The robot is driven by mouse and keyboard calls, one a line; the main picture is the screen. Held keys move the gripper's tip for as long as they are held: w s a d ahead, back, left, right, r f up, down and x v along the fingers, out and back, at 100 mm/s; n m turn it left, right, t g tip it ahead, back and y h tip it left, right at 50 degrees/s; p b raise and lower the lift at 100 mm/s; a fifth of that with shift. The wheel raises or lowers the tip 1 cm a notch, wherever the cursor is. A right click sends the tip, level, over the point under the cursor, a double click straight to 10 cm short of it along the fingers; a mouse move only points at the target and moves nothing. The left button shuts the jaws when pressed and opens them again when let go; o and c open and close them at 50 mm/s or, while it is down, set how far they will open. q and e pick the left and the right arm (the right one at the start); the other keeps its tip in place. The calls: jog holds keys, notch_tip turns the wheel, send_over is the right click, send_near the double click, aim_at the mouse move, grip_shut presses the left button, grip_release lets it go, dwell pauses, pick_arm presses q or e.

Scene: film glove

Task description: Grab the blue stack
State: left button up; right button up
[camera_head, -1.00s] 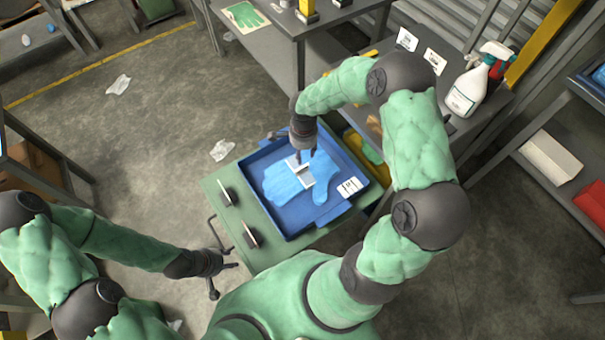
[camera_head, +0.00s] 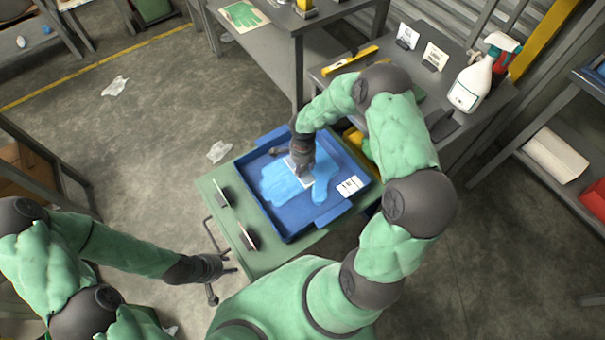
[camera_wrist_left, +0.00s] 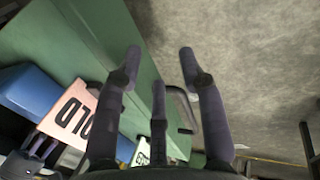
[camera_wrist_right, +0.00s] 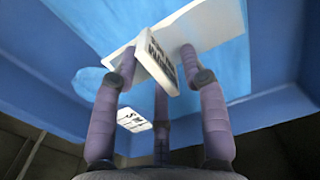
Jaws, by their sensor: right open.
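The blue stack (camera_head: 285,184) is a flat pile of light-blue film gloves lying in a darker blue tray (camera_head: 287,236). A white band or card (camera_wrist_right: 205,28) lies across the pile, with a printed white tag (camera_wrist_right: 155,62) standing up from it. My right gripper (camera_head: 301,170) is over the stack at the band. In the right wrist view its fingers (camera_wrist_right: 158,70) are spread, with the printed tag between them; contact cannot be told. My left gripper (camera_head: 222,275) hangs beside the green cart's near left edge, away from the stack. Its fingers (camera_wrist_left: 160,75) are spread and empty.
The tray sits on a green cart (camera_head: 270,262) with two small dark sign holders (camera_head: 222,193) at its left. A "HOLD" sign (camera_wrist_left: 72,115) shows in the left wrist view. A grey table with a spray bottle (camera_head: 472,82) stands behind right.

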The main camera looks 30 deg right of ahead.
grip_shut()
jog(key=shift+r, duration=0.15)
